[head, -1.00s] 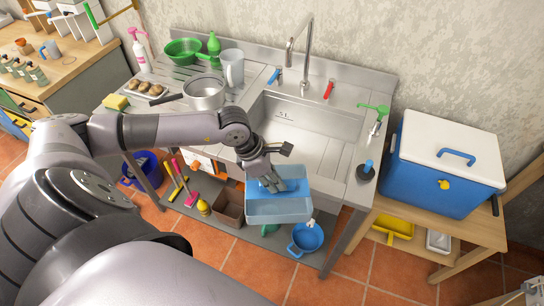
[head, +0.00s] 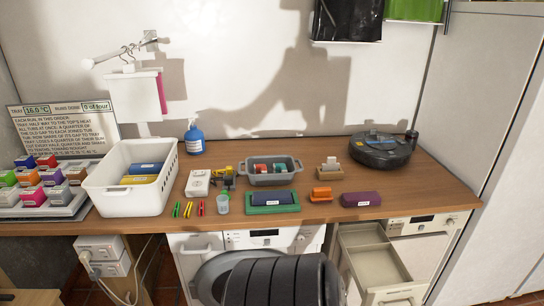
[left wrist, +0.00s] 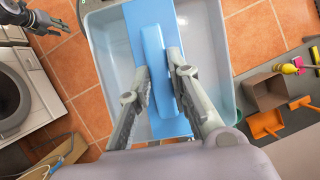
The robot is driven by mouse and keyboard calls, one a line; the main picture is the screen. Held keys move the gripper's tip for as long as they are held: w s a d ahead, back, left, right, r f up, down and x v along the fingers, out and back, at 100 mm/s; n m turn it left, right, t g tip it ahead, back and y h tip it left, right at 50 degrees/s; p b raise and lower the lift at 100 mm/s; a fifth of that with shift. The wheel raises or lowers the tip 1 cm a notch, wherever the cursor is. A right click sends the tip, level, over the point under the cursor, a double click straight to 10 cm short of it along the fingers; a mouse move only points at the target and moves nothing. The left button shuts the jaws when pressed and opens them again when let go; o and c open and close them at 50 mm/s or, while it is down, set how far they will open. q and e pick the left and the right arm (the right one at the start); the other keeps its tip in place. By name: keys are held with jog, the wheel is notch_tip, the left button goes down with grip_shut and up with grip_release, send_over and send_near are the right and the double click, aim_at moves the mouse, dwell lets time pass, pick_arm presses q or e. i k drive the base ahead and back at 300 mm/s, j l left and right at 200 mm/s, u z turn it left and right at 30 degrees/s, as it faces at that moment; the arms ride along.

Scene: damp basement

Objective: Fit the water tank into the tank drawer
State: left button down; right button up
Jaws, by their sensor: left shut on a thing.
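The water tank (left wrist: 208,55), a translucent pale blue box with a blue lid strip and raised handle, shows in the left wrist view. My left gripper (left wrist: 158,63) is shut on the handle, one finger on each side, and holds the tank above the tiled floor. The head view does not show this gripper or the tank. The tank drawer (head: 372,258) is pulled out under the counter at the right of the head view and looks empty. My right gripper (left wrist: 48,22) is partly in the left wrist view, at the top left; its jaw opening is unclear.
The wooden counter (head: 330,212) holds a white basket (head: 110,198), a robot vacuum (head: 383,150) and small items. A washing machine (head: 205,245) stands left of the drawer. The left wrist view shows a brown bin (left wrist: 268,92) and an orange dustpan (left wrist: 266,123) on a low shelf.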

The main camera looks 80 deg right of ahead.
aim_at(377, 273)
jog(key=k+l+z, duration=0.1)
jog(key=k+l, duration=0.4)
jog(key=k+l+z, duration=0.1)
jog(key=k+l, duration=0.35)
jog(key=l, duration=0.15)
jog(key=k+l+z, duration=0.15)
jog(key=k+l, duration=0.3)
jog(key=l, duration=0.15)
